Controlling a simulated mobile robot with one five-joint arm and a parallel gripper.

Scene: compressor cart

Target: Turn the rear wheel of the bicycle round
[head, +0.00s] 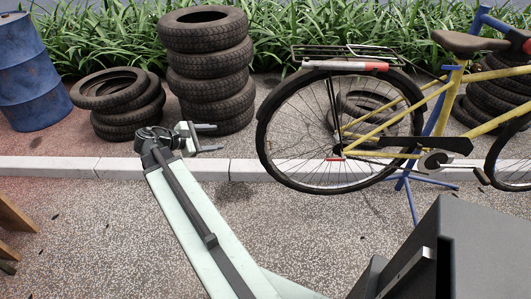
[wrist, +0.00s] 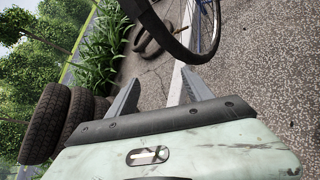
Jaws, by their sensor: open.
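The bicycle (head: 465,78) is yellow with a blue stand and stands at the right in the head view. Its rear wheel (head: 261,135) has a black tyre and thin spokes, and its bottom is raised off the ground. My gripper (head: 214,139) is open and empty, to the left of the rear wheel and apart from it. In the wrist view my gripper (wrist: 160,92) shows two separated fingers. The rear wheel's tyre (wrist: 172,44) curves just beyond them there. Spokes show only partly in that view.
A tall stack of tyres (head: 205,75) stands behind my gripper, with a lower stack (head: 125,115) to its left. A blue barrel (head: 32,80) is at the far left. A pale kerb (head: 65,167) runs across. The paving in front is mostly clear.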

